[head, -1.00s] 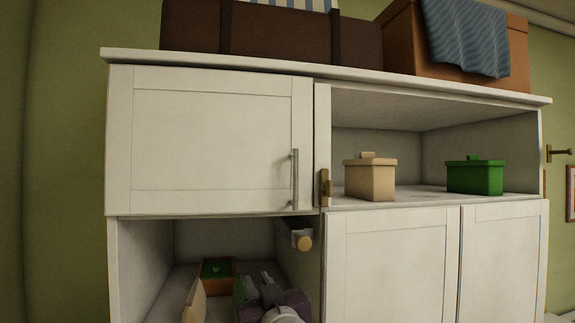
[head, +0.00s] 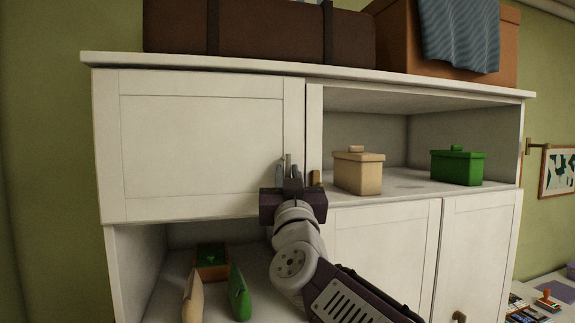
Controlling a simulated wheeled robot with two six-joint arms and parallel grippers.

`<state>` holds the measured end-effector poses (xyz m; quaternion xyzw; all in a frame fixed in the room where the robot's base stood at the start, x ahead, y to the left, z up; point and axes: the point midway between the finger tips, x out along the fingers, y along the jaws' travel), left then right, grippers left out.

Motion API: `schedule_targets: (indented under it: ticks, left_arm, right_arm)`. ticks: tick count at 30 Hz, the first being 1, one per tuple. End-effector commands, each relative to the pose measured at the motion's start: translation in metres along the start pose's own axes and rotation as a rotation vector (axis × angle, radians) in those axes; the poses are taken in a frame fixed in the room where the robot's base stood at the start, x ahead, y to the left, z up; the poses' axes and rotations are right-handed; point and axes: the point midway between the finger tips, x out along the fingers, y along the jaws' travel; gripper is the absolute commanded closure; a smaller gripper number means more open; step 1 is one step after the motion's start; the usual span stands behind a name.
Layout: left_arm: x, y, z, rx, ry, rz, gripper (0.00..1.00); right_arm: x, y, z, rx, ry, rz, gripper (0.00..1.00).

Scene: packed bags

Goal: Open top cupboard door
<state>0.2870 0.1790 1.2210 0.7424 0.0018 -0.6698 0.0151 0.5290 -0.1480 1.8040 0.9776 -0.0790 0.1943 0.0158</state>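The top left cupboard door (head: 200,145) is a white framed panel and is shut, flush with the cabinet front. Its slim metal handle is at the door's lower right edge, mostly hidden by my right gripper or hard to separate from its fingers. My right gripper (head: 288,168) is raised in front of the handle, its fingers pointing at the door. Whether the fingers are apart or closed around the handle cannot be made out. My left gripper is not in view.
The open shelf at right holds a beige box (head: 358,173) and a green box (head: 457,167). Two bags, one beige (head: 192,297) and one green (head: 239,294), and a small crate (head: 211,262) are in the open compartment below the door. A brown suitcase (head: 270,38) lies on top.

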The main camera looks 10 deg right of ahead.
Motion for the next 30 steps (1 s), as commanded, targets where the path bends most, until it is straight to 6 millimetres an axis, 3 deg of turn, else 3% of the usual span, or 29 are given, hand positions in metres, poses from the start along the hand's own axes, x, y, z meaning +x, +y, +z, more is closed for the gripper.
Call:
schedule_targets:
  ticks: [8,9,11,30]
  left_arm:
    - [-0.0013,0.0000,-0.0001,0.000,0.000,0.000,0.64]
    - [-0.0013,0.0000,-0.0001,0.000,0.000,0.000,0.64]
    - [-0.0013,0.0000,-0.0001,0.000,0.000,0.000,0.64]
    - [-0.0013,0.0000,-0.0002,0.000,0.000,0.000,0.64]
  right_arm:
    - [0.0041,0.0003,0.0003,-0.001,0.001,0.000,0.80]
    - [0.0041,0.0003,0.0003,0.000,0.001,0.000,0.83]
    - [0.0040,0.0002,0.0003,0.000,0.001,0.000,1.00]
    - [0.0039,0.0001,0.0003,-0.001,0.000,0.000,1.00]
